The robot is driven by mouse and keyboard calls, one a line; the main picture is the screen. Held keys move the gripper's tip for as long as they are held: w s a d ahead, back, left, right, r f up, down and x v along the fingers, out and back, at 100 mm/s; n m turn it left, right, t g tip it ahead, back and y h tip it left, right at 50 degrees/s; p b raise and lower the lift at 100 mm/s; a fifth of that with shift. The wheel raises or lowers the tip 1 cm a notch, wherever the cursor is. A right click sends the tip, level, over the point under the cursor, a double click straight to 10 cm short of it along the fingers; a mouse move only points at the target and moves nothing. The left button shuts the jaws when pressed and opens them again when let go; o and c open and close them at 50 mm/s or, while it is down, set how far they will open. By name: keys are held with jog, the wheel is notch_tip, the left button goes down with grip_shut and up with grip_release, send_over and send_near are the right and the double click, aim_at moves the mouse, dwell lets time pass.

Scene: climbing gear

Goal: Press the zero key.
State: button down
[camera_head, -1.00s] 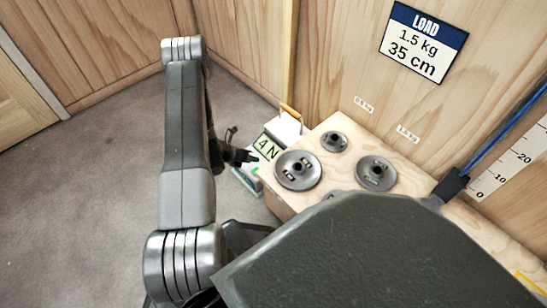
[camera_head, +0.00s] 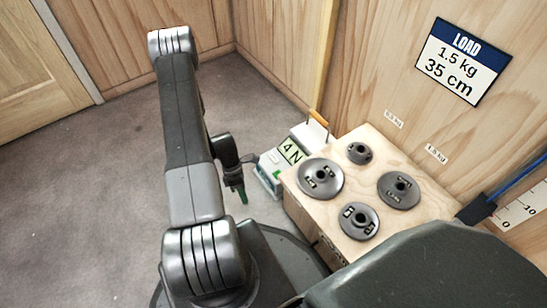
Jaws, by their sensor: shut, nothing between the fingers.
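A pale device with a teal base (camera_head: 266,181) stands beyond the wooden box, left of it. Its lit display (camera_head: 290,151) reads "4 N". Small keys lie on its sloped face left of the display, too small to tell which is the zero key. My gripper (camera_head: 243,194) is shut and empty, hanging pointing downward just left of the device and apart from it in the picture. Its tip looks green. I cannot tell its height above the keys.
A wooden box (camera_head: 297,207) holds several dark weight plates, one plate (camera_head: 321,179) close to the device. An orange handle (camera_head: 318,118) stands behind the device. A load sign (camera_head: 463,61) hangs on the wall. Grey floor (camera_head: 90,200) is clear at left.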

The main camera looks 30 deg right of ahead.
jog(key=w+a+r+m+t+y, duration=0.1)
jog(key=w+a+m+t+y, duration=0.2)
jog(key=w+a, duration=0.4)
jog(key=w+a+r+m+t+y, duration=0.2)
jog(key=w+a+m+t, duration=0.4)
jog(key=a, duration=1.7)
jog(key=shift+w+a+r+m+t+y, duration=0.2)
jog(key=shift+w+m+t+y, duration=0.1)
jog(key=shift+w+m+y, duration=0.65)
jog(key=shift+w, duration=0.1)
